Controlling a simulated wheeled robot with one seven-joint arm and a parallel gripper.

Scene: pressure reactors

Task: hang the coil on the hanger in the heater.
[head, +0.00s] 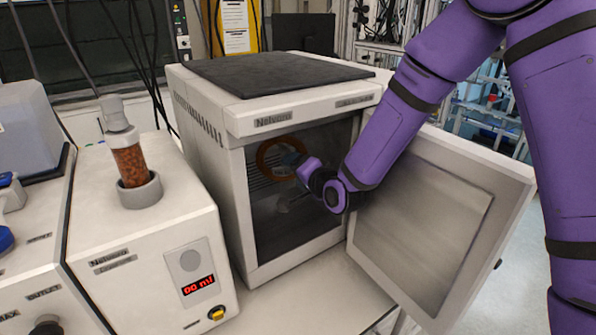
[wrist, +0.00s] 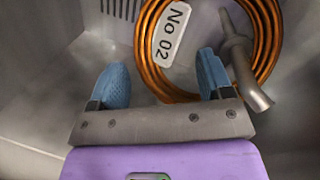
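The heater (head: 245,165) is a white box with its door open to the right. The coil (head: 283,146), an orange-copper ring, is inside it near the back wall. In the wrist view the coil (wrist: 146,60) carries a white tag marked "No 02". A grey bent metal piece, apparently the hanger (wrist: 240,65), crosses the ring's right side; whether it bears the coil I cannot tell. My gripper (head: 298,160) is inside the heater beside the coil. In the wrist view my gripper (wrist: 162,78) has its blue fingers wide apart, with the coil's lower edge just beyond them.
The heater door (head: 430,220) stands open beside my arm. Left of the heater is a white instrument (head: 150,230) with a red display, holding a capped brown-filled tube (head: 130,165). A dark mat (head: 275,72) covers the heater top. A strip of table in front is clear.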

